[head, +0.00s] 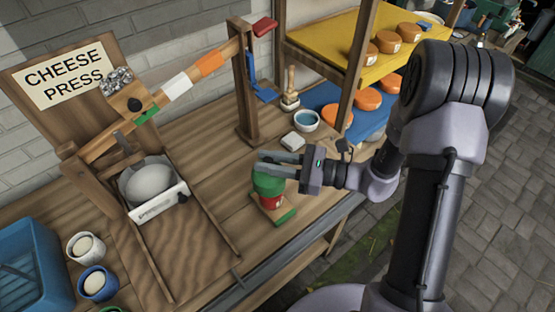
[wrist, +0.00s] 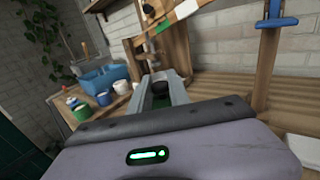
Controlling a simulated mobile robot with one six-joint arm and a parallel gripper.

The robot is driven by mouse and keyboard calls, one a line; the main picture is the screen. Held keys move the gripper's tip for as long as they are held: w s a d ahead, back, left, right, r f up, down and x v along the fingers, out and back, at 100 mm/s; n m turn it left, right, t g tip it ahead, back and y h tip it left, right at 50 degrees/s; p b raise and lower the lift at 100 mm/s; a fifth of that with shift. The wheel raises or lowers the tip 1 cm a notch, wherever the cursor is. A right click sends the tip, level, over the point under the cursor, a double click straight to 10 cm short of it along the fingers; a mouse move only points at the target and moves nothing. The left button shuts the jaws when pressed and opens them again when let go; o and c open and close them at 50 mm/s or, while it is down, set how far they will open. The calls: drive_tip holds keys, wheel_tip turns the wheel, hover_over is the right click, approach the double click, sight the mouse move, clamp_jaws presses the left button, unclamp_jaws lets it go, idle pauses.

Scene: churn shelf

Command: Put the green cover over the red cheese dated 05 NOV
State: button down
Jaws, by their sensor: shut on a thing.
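The green cover (head: 268,182) sits on or just above a red cheese (head: 269,201) on the bench; I cannot tell if they touch. Red side and a pale label show below the cover's rim; the date is too small to read.
A wooden cheese press (head: 150,182) stands left, its post (head: 245,95) behind my gripper. Orange cheeses (head: 368,98) sit on shelves at right. A blue crate (head: 32,268) and cups stand front left.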

drive_tip(key=shift+d+f+b, duration=0.2)
drive_tip(key=shift+f+b, duration=0.35)
drive_tip(key=shift+f, duration=0.15)
drive_tip(key=shift+s+f+b, duration=0.1)
drive_tip(key=shift+f+b, duration=2.3)
drive_tip(key=shift+f, duration=0.8)
drive_tip(key=shift+f+b, duration=0.5)
drive_tip(key=shift+f, duration=0.1)
drive_tip(key=c, duration=1.1)
unclamp_jaws()
drive_tip(key=shift+c, duration=0.2)
